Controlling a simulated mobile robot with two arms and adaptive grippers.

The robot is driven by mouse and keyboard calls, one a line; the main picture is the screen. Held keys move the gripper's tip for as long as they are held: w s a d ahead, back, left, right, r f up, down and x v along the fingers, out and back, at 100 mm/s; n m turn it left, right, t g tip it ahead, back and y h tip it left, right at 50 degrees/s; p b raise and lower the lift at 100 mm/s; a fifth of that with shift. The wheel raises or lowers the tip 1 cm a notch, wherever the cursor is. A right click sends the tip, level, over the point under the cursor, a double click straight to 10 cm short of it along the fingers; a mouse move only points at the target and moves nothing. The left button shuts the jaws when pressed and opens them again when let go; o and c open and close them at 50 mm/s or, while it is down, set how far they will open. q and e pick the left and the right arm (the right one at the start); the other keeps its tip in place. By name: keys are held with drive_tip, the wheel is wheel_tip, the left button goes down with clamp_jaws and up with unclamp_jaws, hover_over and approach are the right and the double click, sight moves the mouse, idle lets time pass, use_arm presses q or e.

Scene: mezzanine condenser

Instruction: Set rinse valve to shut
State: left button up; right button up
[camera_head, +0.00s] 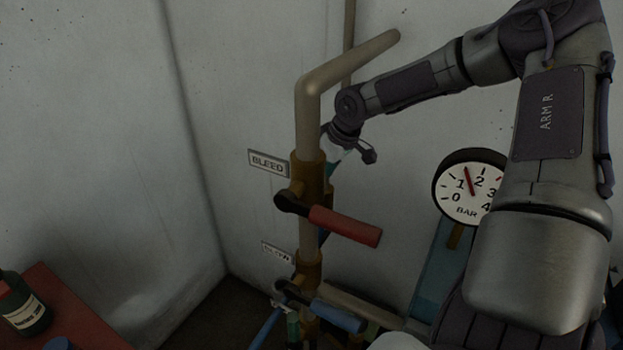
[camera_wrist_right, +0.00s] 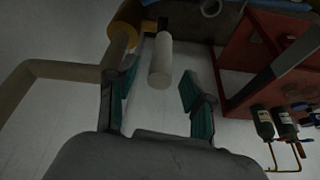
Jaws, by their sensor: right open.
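A vertical pipe (camera_head: 308,125) carries a valve with a red handle (camera_head: 345,226) beside a BLEED plate (camera_head: 268,163). Lower down is a valve with a blue handle (camera_head: 338,316). I read no plate that says rinse. My right gripper (camera_head: 333,158) is behind the pipe, mostly hidden in the head view. In the right wrist view, the right gripper (camera_wrist_right: 158,88) is open, its teal fingers either side of a pale cylindrical handle (camera_wrist_right: 160,62), near the brass fitting (camera_wrist_right: 122,42). I cannot tell whether they touch it. My left gripper is not in view.
A second plate (camera_head: 278,252), partly legible, hangs lower. A BAR gauge (camera_head: 468,188) stands right of the pipe, close to my right arm. A red surface (camera_head: 62,308) with a dark bottle (camera_head: 22,305) is at lower left.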

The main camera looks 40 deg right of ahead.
drive_tip(key=x, duration=0.5)
drive_tip(key=shift+w+f+p, duration=0.15)
drive_tip(key=shift+f+p, duration=0.2)
drive_tip(key=shift+p, duration=0.05)
drive_tip(key=shift+c, duration=0.4)
clamp_jaws()
